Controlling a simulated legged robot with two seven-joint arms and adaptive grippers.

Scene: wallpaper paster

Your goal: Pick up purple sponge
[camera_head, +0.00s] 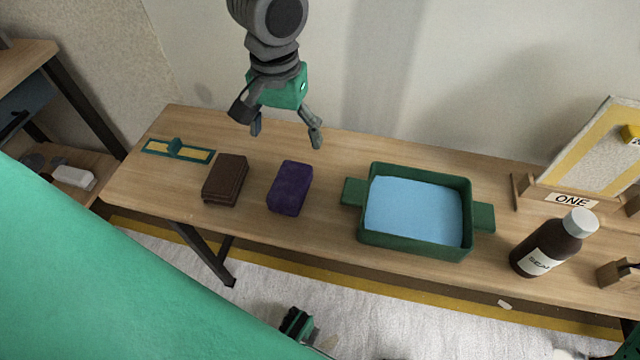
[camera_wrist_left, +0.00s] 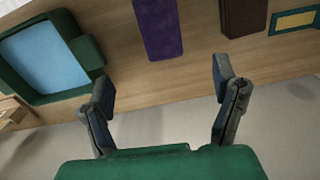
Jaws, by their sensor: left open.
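The purple sponge (camera_head: 290,187) lies flat on the wooden table, between a brown block and a green tray. It also shows at the top of the left wrist view (camera_wrist_left: 159,27), cut off by the frame edge. My left gripper (camera_head: 286,132) is open and empty, above the back part of the table and behind the sponge. In the left wrist view its fingers (camera_wrist_left: 163,88) are spread wide, with the sponge beyond the gap and not touched.
The brown block (camera_head: 225,180) lies just left of the sponge. A green tray with blue liquid (camera_head: 368,238) is to its right. A green-and-yellow tool (camera_head: 178,151), a dark bottle (camera_head: 545,250) and a framed board (camera_head: 590,155) are farther out. The table in front of the sponge is clear.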

